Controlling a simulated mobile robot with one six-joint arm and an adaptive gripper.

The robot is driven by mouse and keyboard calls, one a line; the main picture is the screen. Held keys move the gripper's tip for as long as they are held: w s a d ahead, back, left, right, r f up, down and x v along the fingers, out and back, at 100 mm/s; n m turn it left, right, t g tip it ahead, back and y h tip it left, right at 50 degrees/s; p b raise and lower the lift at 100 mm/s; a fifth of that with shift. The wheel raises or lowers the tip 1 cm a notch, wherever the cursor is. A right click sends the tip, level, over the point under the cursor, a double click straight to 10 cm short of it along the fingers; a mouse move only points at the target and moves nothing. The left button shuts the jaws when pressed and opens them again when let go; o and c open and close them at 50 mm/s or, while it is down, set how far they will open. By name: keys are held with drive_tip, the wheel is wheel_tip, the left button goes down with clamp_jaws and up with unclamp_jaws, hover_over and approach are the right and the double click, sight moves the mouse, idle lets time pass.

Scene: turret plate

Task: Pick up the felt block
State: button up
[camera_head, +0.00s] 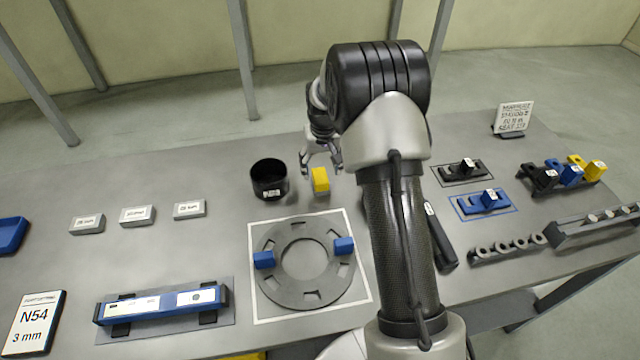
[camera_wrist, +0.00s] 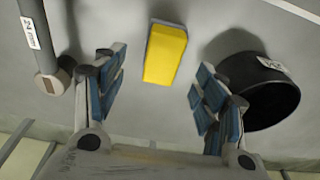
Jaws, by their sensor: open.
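The felt block (camera_head: 320,181) is a small yellow block, standing on the grey table just behind the ring-shaped plate. In the wrist view the block (camera_wrist: 165,55) shows a yellow face and a pale side, beyond the fingertips and between their lines. My gripper (camera_head: 322,163) is open and empty, close behind and above the block in the head view. In the wrist view my gripper (camera_wrist: 157,82) has blue-padded fingers spread wide, with a gap on both sides of the block. No contact with the block shows.
A black round cup (camera_head: 269,180) stands close left of the block. The grey ring plate (camera_head: 305,292) with two blue blocks lies in front. A dark rod-shaped tool (camera_head: 440,240) lies to the right, partly behind my arm. Small labelled boxes (camera_head: 138,215) stand at the left.

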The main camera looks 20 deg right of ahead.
sight(320, 176)
drive_tip(key=f+b, duration=0.1)
drive_tip(key=f, duration=0.4)
drive_tip(key=shift+w+a+f+b, duration=0.1)
drive_tip(key=shift+w+f+b, duration=0.1)
drive_tip(key=shift+f+b, duration=0.2)
drive_tip(key=shift+r, duration=0.1)
drive_tip(key=shift+c, duration=0.6)
drive_tip(key=c, duration=1.1)
